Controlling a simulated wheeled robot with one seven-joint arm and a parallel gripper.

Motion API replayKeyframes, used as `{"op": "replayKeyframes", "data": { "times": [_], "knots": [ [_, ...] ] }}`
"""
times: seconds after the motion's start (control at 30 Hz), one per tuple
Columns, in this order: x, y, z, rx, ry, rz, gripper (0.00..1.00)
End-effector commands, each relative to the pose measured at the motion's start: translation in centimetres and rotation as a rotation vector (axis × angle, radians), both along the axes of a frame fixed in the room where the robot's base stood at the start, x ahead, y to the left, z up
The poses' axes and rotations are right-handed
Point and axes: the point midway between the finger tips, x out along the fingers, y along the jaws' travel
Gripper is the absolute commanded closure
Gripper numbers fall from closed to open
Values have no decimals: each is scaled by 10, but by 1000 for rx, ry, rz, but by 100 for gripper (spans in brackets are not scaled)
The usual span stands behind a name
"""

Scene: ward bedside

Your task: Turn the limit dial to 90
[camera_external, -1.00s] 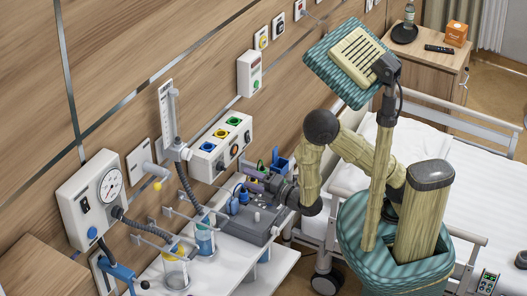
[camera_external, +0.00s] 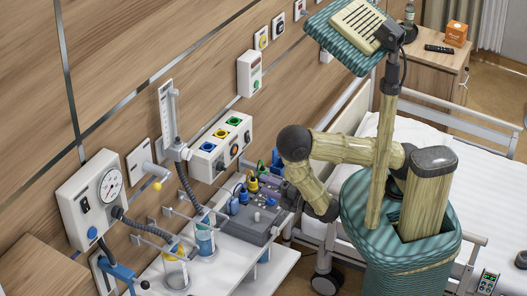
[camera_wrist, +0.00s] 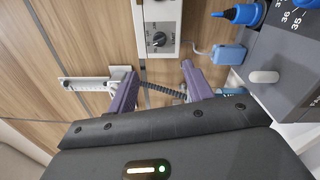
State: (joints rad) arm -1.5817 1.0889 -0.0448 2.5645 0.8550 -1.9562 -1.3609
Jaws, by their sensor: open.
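A black dial (camera_wrist: 158,40) with a printed scale is on the front of a white wall unit at the top centre of the wrist view. The scale is too small to read, and I cannot tell whether this is the limit dial. My gripper (camera_wrist: 158,70) is open, its two purple fingers apart with nothing held between them. The dial appears beyond the fingertips, not touched. In the external view my gripper is at the right side of the grey unit (camera_external: 246,226), its fingers hard to make out.
A white box (camera_external: 221,146) with coloured outlets and black knobs is on the wall above the grey unit. Blue and yellow connectors (camera_external: 252,184) stand up on that unit. A gauge panel (camera_external: 100,197) is at left. The bed (camera_external: 490,190) is at right.

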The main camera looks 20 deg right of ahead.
Motion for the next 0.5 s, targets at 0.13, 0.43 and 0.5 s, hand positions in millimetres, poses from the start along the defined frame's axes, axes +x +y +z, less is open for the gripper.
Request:
{"op": "replayKeyframes", "data": {
  "times": [0.13, 0.43, 0.5],
  "knots": [
    [-10, -9, 2, -2, 2, 0, 49],
    [-19, -18, -1, 2, 1, -1, 49],
    [-18, -18, -1, 4, 1, 0, 49]
  ]
}}
